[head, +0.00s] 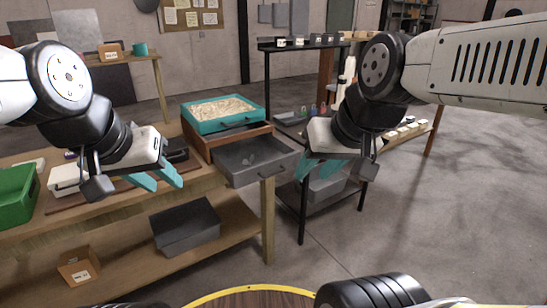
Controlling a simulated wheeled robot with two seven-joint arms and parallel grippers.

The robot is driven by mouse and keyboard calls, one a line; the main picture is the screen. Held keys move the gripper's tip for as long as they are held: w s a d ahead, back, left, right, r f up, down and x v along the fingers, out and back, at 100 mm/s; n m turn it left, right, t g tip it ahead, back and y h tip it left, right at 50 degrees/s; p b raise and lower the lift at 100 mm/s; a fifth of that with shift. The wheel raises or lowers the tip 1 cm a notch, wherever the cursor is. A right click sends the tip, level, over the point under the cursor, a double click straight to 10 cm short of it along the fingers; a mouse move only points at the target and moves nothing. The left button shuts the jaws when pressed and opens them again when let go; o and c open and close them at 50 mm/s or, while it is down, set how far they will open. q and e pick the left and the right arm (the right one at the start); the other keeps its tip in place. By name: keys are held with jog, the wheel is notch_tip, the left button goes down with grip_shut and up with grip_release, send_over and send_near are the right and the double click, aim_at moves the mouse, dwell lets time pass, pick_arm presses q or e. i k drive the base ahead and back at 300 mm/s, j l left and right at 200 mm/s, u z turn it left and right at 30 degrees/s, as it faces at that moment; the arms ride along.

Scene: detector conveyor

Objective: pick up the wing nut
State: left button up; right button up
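I cannot make out the wing nut for certain. A small pale shape (249,160) lies in the open grey drawer (262,175) of the wooden box on the table; it is too small to identify. My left gripper (168,187) hangs over the table's front edge, left of the drawer. Its teal fingers are apart with nothing between them. My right gripper (315,175) is just right of the drawer, in front of the dark shelf. Its teal fingers look apart and empty, partly hidden by the gripper body.
A teal tray of sandy material (222,110) sits on the wooden box. A green bin (14,192) stands at the table's left end. A dark grey bin (186,228) and a cardboard box (79,267) are on the lower shelf. The floor at right is clear.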

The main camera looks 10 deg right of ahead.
aim_at(245, 162)
jog(key=i+j+u, duration=0.1)
jog(key=i, duration=0.35)
jog(key=i+j+u, duration=0.1)
jog(key=i, duration=0.35)
jog(key=j, duration=0.1)
